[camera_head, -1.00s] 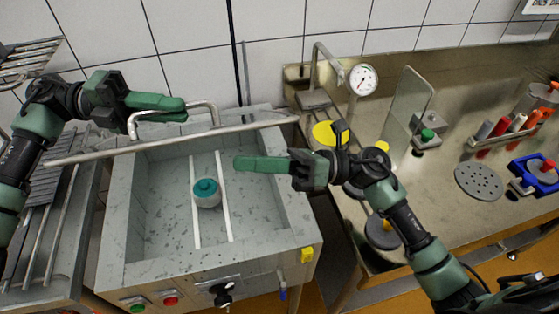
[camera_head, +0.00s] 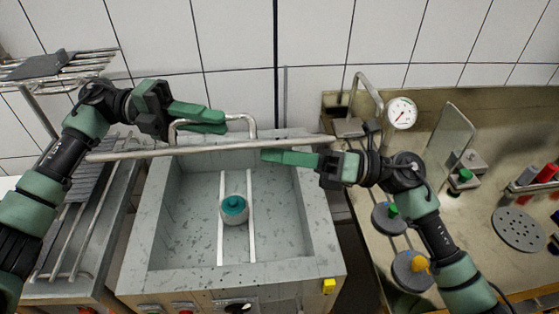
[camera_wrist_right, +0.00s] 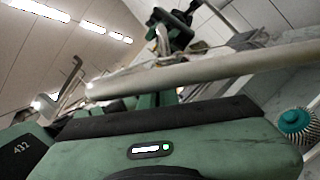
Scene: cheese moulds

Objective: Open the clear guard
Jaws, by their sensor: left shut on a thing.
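A long metal bar (camera_head: 130,154) with a bent tube handle (camera_head: 244,119) crosses above the back of a grey basin machine (camera_head: 160,255). No clear pane can be made out along it. My left gripper (camera_head: 205,122) is at the left part of the handle and shut on it. My right gripper (camera_head: 288,157) points left, just below the bar's right part; its fingers overlap, so their opening cannot be judged. In the right wrist view the bar (camera_wrist_right: 200,70) crosses behind a large green finger (camera_wrist_right: 200,150).
A teal-topped pot (camera_head: 233,210) stands between white rails in the basin. Left is a rack table (camera_head: 75,220). On the right bench stand a gauge (camera_head: 401,113), an upright clear plate (camera_head: 450,138), weights (camera_head: 411,272) and a perforated disc (camera_head: 518,229).

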